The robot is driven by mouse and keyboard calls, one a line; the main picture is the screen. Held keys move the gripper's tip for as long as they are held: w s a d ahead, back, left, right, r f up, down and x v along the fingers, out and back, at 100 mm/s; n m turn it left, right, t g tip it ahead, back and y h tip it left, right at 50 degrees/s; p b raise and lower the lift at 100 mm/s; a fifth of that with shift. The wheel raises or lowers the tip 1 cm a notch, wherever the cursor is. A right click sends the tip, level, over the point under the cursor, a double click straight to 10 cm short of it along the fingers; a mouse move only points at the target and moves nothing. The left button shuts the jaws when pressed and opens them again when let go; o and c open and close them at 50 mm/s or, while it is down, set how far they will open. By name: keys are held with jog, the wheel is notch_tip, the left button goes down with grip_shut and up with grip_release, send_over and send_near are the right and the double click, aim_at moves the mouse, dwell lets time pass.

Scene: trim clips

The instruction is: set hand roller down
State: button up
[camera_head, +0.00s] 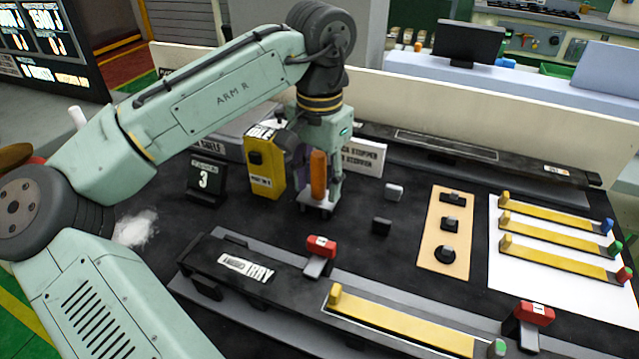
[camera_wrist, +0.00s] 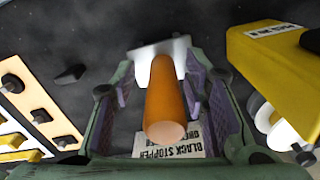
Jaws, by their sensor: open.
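The hand roller (camera_head: 318,176) has an orange handle and a pale foot or roller at its lower end. It stands upright on the dark bench, left of a small white block. In the wrist view the roller's handle (camera_wrist: 166,100) points toward the camera, with the pale lower part behind it. My gripper (camera_head: 318,192) points down around the handle. In the wrist view my gripper's purple-padded fingers (camera_wrist: 167,97) are apart, one on each side of the handle, with gaps showing. The arm covers part of the area behind it.
A yellow box (camera_head: 264,162) stands close left, and a black sign with a 3 (camera_head: 206,180) is beyond it. Small white (camera_head: 394,191) and black (camera_head: 381,226) blocks lie to the right. A black tray with red clamps (camera_head: 320,247) lies in front.

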notch_tip(320, 180, up, 12)
jog(key=shift+f, duration=0.1)
dwell(0.5)
